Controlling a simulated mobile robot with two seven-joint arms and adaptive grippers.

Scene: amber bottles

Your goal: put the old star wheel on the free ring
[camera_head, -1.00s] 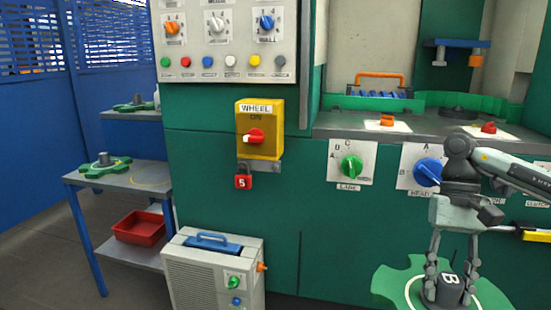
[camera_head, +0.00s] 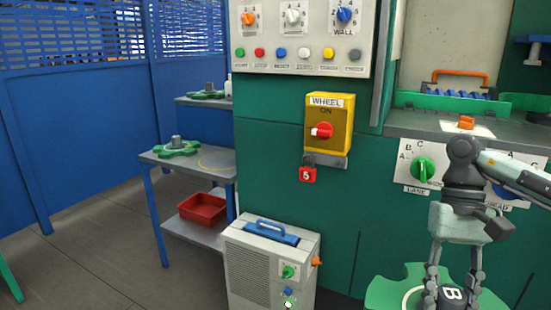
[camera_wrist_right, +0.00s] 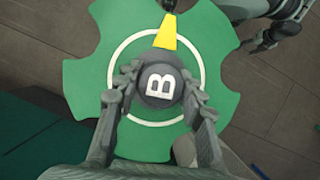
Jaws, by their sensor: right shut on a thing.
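The green star wheel (camera_head: 400,288) has a white ring line and a dark hub marked B. My right gripper (camera_head: 452,296) is shut on the hub from above, low in front of the green machine. In the right wrist view, two fingers clasp the hub (camera_wrist_right: 160,84), and a yellow pointer (camera_wrist_right: 166,32) is on the wheel. A yellow ring marking (camera_head: 218,161) lies bare on the grey side table (camera_head: 217,172). Grey jointed links, seemingly my left gripper (camera_wrist_right: 262,38), show at the top right; their jaw state is unclear.
Another green star wheel (camera_head: 180,149) with a grey hub sits left of the yellow ring; one more (camera_head: 205,94) is on the shelf behind. A red bin (camera_head: 203,209) is below. A beige box unit (camera_head: 262,270) stands between table and wheel.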

